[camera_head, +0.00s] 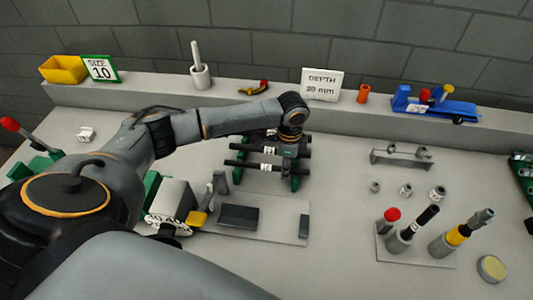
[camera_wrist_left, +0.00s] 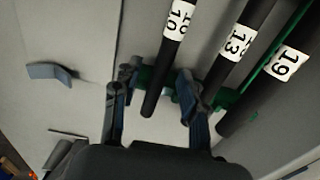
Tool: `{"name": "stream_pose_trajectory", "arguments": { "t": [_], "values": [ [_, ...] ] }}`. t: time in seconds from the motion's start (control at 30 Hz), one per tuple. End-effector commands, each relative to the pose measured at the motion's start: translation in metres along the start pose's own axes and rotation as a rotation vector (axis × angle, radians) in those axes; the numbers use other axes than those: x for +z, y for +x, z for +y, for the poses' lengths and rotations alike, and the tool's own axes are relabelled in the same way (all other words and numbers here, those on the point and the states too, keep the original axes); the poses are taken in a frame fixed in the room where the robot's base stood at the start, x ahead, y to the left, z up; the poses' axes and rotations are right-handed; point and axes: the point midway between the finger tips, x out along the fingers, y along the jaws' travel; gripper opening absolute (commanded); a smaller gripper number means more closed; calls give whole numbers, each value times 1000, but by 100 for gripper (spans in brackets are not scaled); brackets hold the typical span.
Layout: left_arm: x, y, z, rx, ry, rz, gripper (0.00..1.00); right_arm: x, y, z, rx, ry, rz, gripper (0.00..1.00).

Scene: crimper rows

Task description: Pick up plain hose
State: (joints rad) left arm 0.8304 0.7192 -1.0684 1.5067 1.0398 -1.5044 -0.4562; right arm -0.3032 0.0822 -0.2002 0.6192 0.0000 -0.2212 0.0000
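Black hoses with white number labels lie side by side on a green rack (camera_head: 295,183) in the head view. In the left wrist view they are the hose labelled 10 (camera_wrist_left: 165,65), the hose labelled 13 (camera_wrist_left: 228,62) and the hose labelled 19 (camera_wrist_left: 265,88). My left gripper (camera_wrist_left: 157,82) is open over the rack. Its fingers stand on either side of the free end of the hose labelled 10; I cannot tell whether they are at its height. In the head view my left wrist hides part of the rack. My right gripper is not in view.
A grey plate (camera_head: 270,225) with a dark block lies in front of the rack. Upright tools in a holder (camera_head: 400,243) and small metal fittings (camera_head: 406,190) stand to the right. A "SIZE 10" sign (camera_head: 100,69) and a "DEPTH" sign (camera_head: 322,84) stand on the back ledge.

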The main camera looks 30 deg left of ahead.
Motion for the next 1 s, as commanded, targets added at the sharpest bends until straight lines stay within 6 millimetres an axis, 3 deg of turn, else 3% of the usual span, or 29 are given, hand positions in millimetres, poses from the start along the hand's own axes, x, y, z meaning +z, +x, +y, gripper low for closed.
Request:
{"name": "stream_pose_trajectory", "arguments": {
  "t": [0.03, 0.2, 0.67, 0.87, 1.0],
  "values": [
    [0, 0, 0, 0, 0, 0, 30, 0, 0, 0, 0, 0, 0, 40],
    [0, 0, 0, 0, 0, 0, 0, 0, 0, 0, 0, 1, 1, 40],
    [0, -6, 0, -1, 0, 2, 0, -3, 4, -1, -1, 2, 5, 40],
    [-1, -32, -1, -3, 0, 3, 0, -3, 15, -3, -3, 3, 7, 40],
    [14, -59, 19, -4, 2, 2, 0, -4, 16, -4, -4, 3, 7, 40]
  ]
}}
